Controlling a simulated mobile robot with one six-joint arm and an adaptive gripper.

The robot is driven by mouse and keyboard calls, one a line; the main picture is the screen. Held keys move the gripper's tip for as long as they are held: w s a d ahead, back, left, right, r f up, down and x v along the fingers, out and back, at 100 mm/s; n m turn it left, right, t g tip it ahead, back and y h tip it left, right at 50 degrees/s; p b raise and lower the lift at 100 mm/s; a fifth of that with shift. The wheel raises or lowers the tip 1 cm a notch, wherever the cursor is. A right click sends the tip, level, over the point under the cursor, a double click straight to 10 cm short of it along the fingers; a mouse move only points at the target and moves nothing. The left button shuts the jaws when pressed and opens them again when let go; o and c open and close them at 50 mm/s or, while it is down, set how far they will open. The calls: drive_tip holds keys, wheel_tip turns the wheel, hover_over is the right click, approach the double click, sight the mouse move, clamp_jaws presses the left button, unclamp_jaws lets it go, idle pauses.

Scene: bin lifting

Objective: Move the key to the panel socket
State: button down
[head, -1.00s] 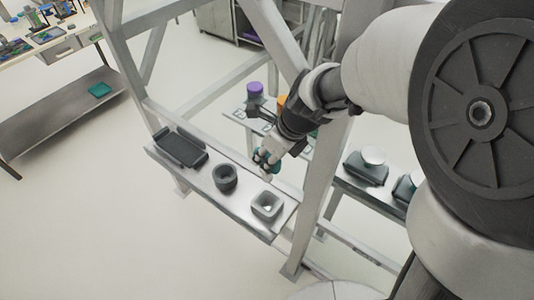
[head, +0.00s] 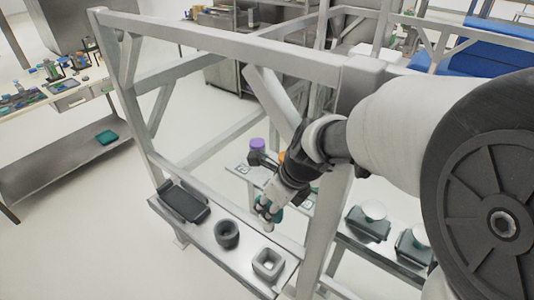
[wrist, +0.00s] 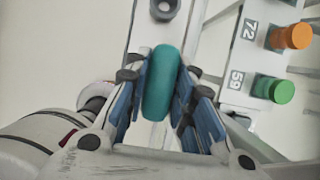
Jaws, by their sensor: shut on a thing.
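My gripper (head: 268,212) is shut on a teal rounded piece, apparently the key (wrist: 161,82), which stands lengthwise between the blue-padded fingers in the wrist view. In the head view the key (head: 274,215) shows small at the fingertips, above the shelf. I cannot tell which thing is the panel socket. The key's far end is clear of any socket in the wrist view.
A dark tray (head: 184,202) lies at the shelf's (head: 205,239) left end. A numbered panel (wrist: 237,75) carries an orange knob (wrist: 291,37) and a green knob (wrist: 274,90); a purple knob (head: 257,145) is behind. A frame post (head: 325,225) stands close right of my gripper.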

drive_tip(key=shift+r+p, duration=2.45)
drive_tip(key=shift+p, duration=0.1)
